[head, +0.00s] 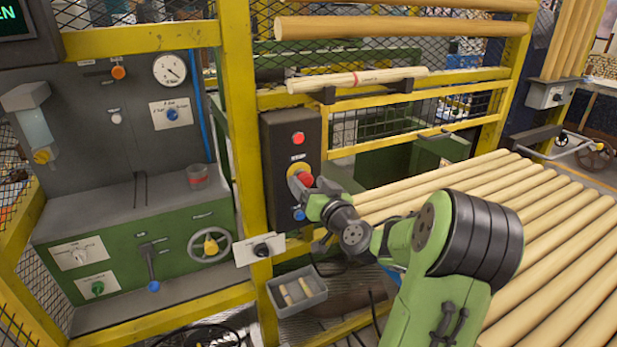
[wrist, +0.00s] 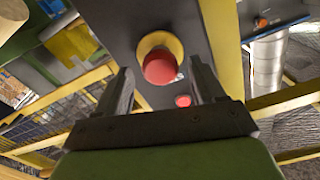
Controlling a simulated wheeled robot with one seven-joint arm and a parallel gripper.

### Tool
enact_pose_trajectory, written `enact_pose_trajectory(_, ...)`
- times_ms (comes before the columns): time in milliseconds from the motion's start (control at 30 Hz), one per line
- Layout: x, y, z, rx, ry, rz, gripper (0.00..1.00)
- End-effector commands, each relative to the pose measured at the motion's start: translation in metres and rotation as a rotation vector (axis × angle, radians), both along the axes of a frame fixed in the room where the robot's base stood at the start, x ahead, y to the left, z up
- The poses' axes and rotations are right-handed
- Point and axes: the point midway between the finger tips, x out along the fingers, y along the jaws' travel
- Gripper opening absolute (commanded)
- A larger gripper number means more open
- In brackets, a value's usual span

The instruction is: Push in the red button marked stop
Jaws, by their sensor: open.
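A dark control box (head: 275,165) is fixed to the yellow frame. It carries a red mushroom button on a yellow ring (head: 305,179), a flatter red round button (head: 298,139) above it and a blue one (head: 299,214) below. The lettering is too small to read, so I cannot tell which red one is marked stop. My gripper (wrist: 160,80) is open and empty, facing the box. In the wrist view the red mushroom button (wrist: 160,68) appears between the fingertips, and a smaller red button (wrist: 183,101) lies nearer the right finger. I see no clear contact.
Yellow frame bars (head: 243,130) stand beside the box. A grey tray (head: 297,291) with wooden pieces hangs below. A rack of wooden poles (head: 540,215) fills the right, close to my arm. A green machine with a handwheel (head: 209,244) stands at the left.

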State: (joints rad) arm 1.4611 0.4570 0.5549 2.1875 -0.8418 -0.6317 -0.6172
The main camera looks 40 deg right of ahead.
Motion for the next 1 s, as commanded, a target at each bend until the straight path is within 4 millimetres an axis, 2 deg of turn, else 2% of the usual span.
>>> enact_pose_trajectory(100,0.0089,-0.002,0.0004,0.0,0.0,0.001,0.69)
enact_pose_trajectory(333,0.0098,-0.0026,-0.0009,0.0,0.001,0.0,0.69)
enact_pose_trajectory(800,0.0092,-0.0026,-0.0008,-0.001,0.001,0.0,0.0)
enact_pose_trajectory(1000,0.0134,-0.0033,-0.0011,-0.002,0.001,0.001,0.0)
